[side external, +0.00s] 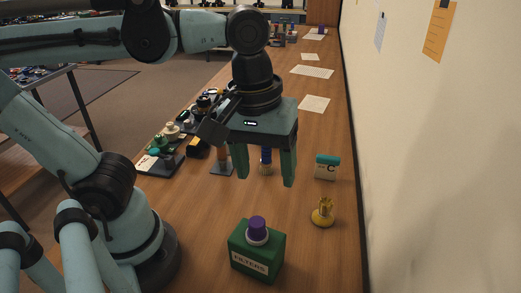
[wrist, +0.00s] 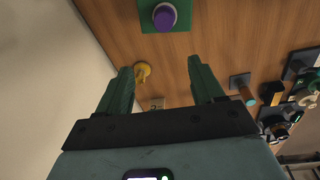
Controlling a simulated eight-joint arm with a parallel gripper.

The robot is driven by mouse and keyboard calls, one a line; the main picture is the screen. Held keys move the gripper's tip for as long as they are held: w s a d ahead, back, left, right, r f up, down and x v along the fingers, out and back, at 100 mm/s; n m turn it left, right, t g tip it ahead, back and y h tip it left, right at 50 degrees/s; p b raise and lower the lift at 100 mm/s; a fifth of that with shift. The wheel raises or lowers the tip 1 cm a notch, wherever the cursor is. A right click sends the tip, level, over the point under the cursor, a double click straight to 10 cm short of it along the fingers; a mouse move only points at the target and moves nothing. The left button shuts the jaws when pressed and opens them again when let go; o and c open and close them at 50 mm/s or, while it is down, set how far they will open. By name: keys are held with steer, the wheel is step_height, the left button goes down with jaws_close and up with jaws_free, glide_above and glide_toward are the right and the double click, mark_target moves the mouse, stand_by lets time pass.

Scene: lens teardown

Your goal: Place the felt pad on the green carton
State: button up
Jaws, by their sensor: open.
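The green carton (side external: 256,262), labelled FILTERS, stands upright on the wooden bench near the front. It also shows at the top of the wrist view (wrist: 182,24). A purple round piece (side external: 258,226) with a pale ring around its base sits on the carton's top, and it shows in the wrist view too (wrist: 164,16). I cannot tell whether this is the felt pad, and no other thing is clearly a felt pad. My gripper (side external: 264,178) is open and empty, pointing down above the bench, behind and higher than the carton. Its two green fingers spread apart in the wrist view (wrist: 160,72).
A yellow figure-like piece (side external: 323,214) stands right of the carton. A small box with a teal top (side external: 326,168) is behind it. A blue brush-like tool (side external: 266,160) and an orange post on a grey base (side external: 222,168) stand behind my gripper. A wall bounds the right.

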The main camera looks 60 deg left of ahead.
steer(key=w+a+f+m+t, duration=0.6)
steer(key=w+a+m, duration=0.1)
steer(key=a, duration=0.3)
steer(key=shift+a+y, duration=0.3)
steer(key=shift+a, duration=0.05)
